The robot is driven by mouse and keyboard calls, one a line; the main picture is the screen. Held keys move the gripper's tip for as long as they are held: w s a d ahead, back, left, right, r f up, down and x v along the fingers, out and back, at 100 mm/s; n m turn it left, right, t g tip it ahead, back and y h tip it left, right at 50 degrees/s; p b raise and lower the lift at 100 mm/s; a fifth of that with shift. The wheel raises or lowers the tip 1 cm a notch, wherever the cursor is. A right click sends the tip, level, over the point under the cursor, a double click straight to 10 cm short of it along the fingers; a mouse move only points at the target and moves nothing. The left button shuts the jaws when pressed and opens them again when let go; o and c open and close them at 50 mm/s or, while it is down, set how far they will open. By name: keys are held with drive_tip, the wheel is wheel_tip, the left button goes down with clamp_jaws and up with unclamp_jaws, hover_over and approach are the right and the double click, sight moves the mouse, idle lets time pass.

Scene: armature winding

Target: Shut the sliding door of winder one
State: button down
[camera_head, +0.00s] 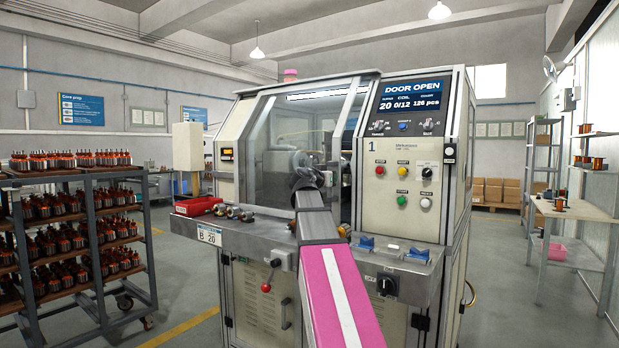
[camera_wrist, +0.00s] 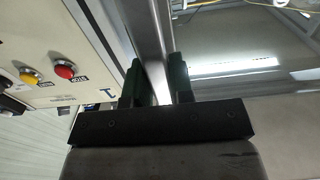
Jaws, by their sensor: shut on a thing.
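Winder one (camera_head: 408,190) stands in front of me, marked "1", and its display (camera_head: 411,94) reads "DOOR OPEN". Its sliding door (camera_head: 280,135) is a clear pane at the left of the control panel. My gripper (camera_wrist: 156,85) is shut on an upright metal bar of the door (camera_wrist: 148,35), with one dark finger on each side of it. The glass lies to the right of the bar in the wrist view. In the head view my pink and grey arm hides the grip and part of the door's lower right area. I cannot tell how wide the opening is.
A front ledge (camera_head: 250,238) carries a red tray (camera_head: 197,206), several small armatures and blue fixtures. Red and yellow buttons (camera_wrist: 64,70) sit left of my gripper in the wrist view. A loaded rack (camera_head: 95,235) stands left, a table (camera_head: 575,208) right.

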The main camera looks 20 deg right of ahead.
drive_tip(key=s+d, duration=0.1)
drive_tip(key=s, duration=0.1)
drive_tip(key=s+d, duration=0.2)
drive_tip(key=s, duration=0.1)
drive_tip(key=shift+d, duration=0.2)
drive_tip(key=c, duration=1)
unclamp_jaws()
drive_tip(key=shift+s+d, duration=0.1)
drive_tip(key=v, duration=1)
drive_tip(key=shift+s+a, duration=0.15)
drive_tip(key=shift+a, duration=0.2)
